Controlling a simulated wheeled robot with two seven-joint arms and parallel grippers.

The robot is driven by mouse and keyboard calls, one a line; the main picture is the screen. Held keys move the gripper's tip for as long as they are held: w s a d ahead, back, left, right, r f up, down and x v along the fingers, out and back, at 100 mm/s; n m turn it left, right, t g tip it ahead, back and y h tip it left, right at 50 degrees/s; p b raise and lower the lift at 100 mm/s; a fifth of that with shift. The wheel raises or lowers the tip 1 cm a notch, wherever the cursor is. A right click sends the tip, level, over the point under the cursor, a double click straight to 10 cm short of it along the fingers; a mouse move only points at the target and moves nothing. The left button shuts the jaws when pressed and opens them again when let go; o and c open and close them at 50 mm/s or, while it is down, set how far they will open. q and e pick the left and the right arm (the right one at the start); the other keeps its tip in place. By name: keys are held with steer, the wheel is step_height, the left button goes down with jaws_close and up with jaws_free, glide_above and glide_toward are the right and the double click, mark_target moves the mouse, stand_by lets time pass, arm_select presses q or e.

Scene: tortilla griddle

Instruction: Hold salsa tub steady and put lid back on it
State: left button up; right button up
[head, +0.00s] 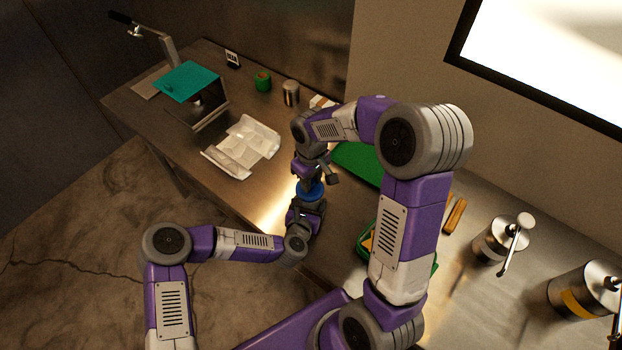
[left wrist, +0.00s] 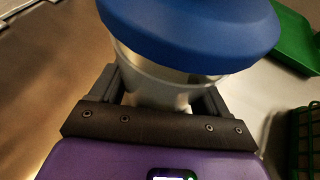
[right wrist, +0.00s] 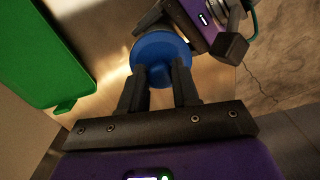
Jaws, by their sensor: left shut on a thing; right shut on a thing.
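The blue salsa lid (head: 310,190) is level over the salsa tub in the head view, near the counter's front edge. My right gripper (head: 311,178) comes down from above, shut on the lid's knob; the right wrist view shows the fingers around it on the lid (right wrist: 158,46). My left gripper (head: 304,207) is shut on the pale tub (left wrist: 165,82), whose upper wall shows between the fingers in the left wrist view. The lid (left wrist: 195,30) covers the tub's top there. I cannot tell whether it is fully seated, as the rim is hidden.
A green board (head: 357,164) lies behind the tub, and a green basket (head: 362,244) stands right of it. Lidded metal pots (head: 496,241) stand at the right. My right arm covers part of the counter.

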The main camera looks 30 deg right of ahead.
steer(key=shift+f, duration=0.25)
steer(key=shift+f, duration=0.35)
steer(key=shift+f, duration=0.45)
stand_by(1.0)
steer(key=o, duration=1.1)
steer(key=shift+c, duration=0.2)
steer(key=shift+r, duration=0.6)
steer(key=shift+r, duration=1.95)
steer(key=shift+c, duration=0.3)
steer(key=c, duration=0.9)
